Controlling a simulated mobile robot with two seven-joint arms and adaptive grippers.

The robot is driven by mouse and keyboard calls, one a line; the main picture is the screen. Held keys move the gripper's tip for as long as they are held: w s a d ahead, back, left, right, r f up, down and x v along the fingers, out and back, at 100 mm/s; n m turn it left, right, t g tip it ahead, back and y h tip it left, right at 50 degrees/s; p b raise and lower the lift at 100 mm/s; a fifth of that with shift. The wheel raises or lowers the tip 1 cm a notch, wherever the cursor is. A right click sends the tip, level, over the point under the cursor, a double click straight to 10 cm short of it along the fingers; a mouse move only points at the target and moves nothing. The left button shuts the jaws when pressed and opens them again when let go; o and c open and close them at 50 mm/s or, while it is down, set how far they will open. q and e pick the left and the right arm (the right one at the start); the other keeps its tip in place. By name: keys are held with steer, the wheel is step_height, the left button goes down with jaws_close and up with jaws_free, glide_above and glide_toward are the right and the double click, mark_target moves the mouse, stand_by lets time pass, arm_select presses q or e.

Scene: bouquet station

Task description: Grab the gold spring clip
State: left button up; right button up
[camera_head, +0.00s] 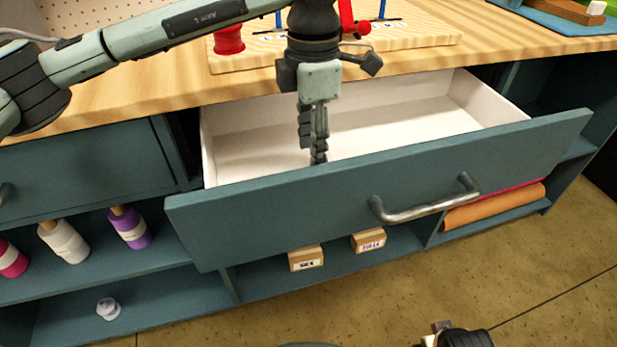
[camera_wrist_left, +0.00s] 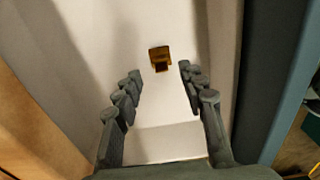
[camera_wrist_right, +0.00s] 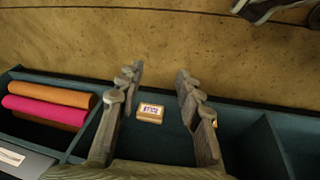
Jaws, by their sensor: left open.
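The gold spring clip (camera_wrist_left: 160,56) lies on the white floor of the open drawer, seen in the left wrist view just beyond and between my fingertips. My left gripper (camera_wrist_left: 160,72) is open and empty, its two fingers apart on either side of the view below the clip. In the head view my left gripper (camera_head: 319,158) points down into the drawer (camera_head: 380,125), behind the drawer front. The clip is hidden in the head view. My right gripper (camera_wrist_right: 158,72) is open and empty, facing the lower shelf and floor, away from the drawer interior.
The teal drawer front (camera_head: 330,185) with its metal handle (camera_head: 425,205) stands out from the cabinet. A wooden board (camera_head: 430,35) with a red spool (camera_head: 229,40) sits on the counter. Bottles, small labelled boxes (camera_head: 306,258) and rolls (camera_head: 495,207) fill the shelves below.

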arm_select(q)
steer(key=shift+a+f+p, duration=0.1)
steer(key=shift+f+p, duration=0.2)
steer(key=shift+f, duration=1.95)
arm_select(e)
steer(key=shift+s+a+f, duration=0.1)
steer(key=shift+s+f, duration=0.1)
steer(key=shift+f, duration=0.75)
arm_select(q)
steer(key=shift+c, duration=0.3)
jaws_close()
